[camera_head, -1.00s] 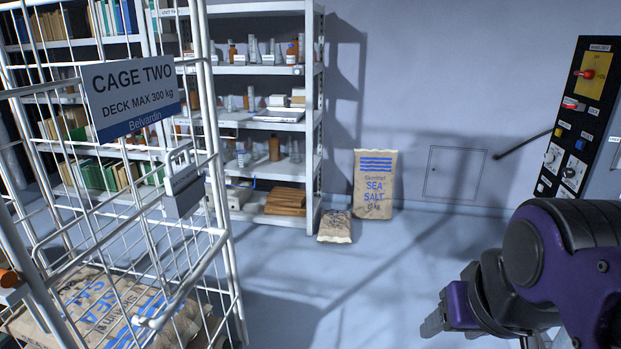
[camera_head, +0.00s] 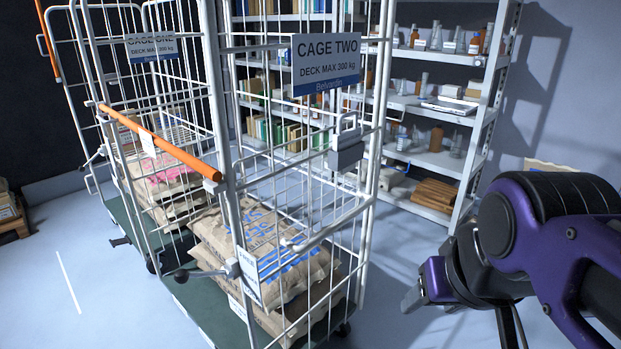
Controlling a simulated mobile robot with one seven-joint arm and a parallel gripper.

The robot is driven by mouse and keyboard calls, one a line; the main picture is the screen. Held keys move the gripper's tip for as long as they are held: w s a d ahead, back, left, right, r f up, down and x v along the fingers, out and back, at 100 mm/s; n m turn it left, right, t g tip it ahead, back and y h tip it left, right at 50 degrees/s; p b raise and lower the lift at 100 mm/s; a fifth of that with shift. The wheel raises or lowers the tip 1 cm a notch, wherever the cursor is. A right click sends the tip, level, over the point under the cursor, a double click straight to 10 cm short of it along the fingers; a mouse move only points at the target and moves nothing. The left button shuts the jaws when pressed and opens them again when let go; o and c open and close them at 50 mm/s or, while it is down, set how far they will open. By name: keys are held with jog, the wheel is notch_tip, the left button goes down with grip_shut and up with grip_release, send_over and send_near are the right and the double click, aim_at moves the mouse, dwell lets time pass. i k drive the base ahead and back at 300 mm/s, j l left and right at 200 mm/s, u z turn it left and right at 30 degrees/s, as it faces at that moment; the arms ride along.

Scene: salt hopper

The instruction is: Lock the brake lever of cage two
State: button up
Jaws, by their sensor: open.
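Cage two (camera_head: 228,180) is a white wire roll cage in the middle, marked by a sign (camera_head: 326,65) reading CAGE TWO. A lever with a dark round knob (camera_head: 181,276) sticks out to the left from its near corner post, low down by a white bracket; it looks like the brake lever, but I cannot tell its setting. My gripper (camera_head: 413,296) is at the lower right, open, apart from the cage and well to the right of the lever. Its fingers are only partly visible beside my purple arm.
Cage one (camera_head: 95,90) stands just behind and left of cage two. An orange handle bar (camera_head: 160,142) crosses near cage two's left side. Salt sacks (camera_head: 262,250) lie inside. Shelving (camera_head: 470,150) stands behind. Floor is clear at the left front and between cage and gripper.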

aim_at(181, 276)
jog(key=u, duration=1.5)
